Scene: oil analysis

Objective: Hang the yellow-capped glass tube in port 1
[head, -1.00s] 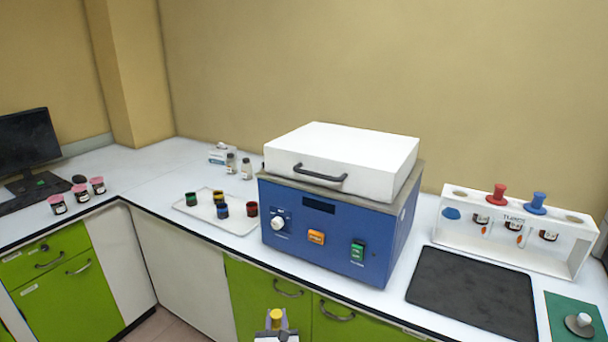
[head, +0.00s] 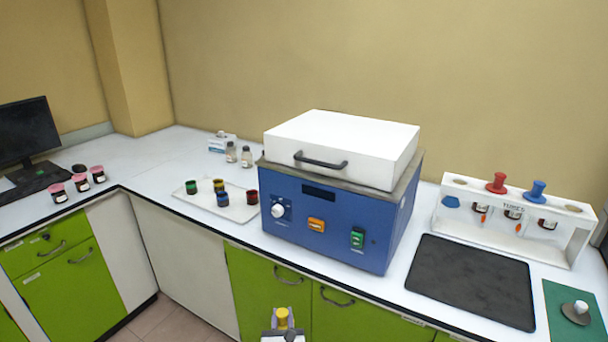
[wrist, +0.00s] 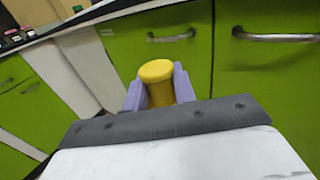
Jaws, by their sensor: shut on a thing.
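The yellow cap (head: 283,317) of the tube shows at the bottom middle of the head view, between the fingers of my gripper (head: 283,326). In the wrist view my gripper (wrist: 159,92) is shut on the yellow cap (wrist: 157,72), with a pale purple finger on each side. The glass below the cap is hidden. My gripper is in front of the green cabinet doors, apart from the counter. A blue box-shaped machine (head: 318,230) with its white lid (head: 345,145) down stands on the counter. No port labelled 1 can be made out.
A white rack (head: 480,238) with red and blue plugs stands at the right behind a dark mat (head: 470,285). A white tray (head: 240,212) with several coloured-cap pieces lies left of the machine. Pink-lidded jars (head: 80,183) stand at far left.

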